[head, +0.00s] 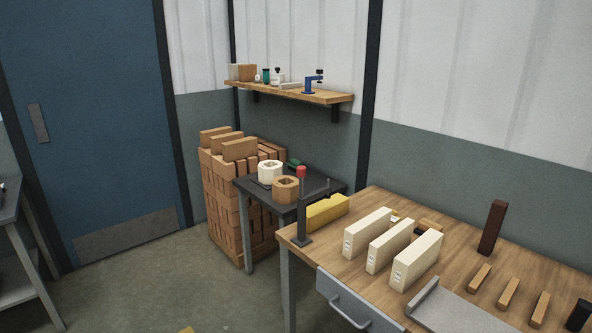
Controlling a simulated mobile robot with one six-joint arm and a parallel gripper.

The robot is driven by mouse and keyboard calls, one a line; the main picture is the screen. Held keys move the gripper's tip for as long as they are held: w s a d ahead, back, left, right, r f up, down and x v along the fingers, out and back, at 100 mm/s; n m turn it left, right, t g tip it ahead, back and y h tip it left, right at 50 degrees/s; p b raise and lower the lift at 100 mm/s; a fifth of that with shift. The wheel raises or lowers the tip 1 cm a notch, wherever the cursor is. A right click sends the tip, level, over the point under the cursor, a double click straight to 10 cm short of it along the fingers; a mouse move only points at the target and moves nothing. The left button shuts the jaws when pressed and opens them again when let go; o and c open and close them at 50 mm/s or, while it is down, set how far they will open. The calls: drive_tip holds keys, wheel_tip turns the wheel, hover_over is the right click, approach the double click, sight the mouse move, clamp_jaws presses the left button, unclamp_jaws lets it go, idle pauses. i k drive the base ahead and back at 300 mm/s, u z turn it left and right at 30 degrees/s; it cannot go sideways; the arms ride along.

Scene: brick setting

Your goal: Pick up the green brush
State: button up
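A small dark green object (294,163), which may be the green brush, lies at the back of the small dark table (243,185). It is partly hidden, and I cannot make out bristles or a handle. Another small green item (266,76) stands upright on the wall shelf; it is too small to identify. My gripper is not in view.
Stacked bricks (225,208) stand behind. The floor at left is clear.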

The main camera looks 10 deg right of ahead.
sight(292, 165)
drive_tip(key=u, duration=0.3)
drive_tip(key=i, duration=1)
drive_tip(key=u, duration=0.55)
drive_tip(key=i, duration=2.95)
drive_tip(key=z, duration=0.4)
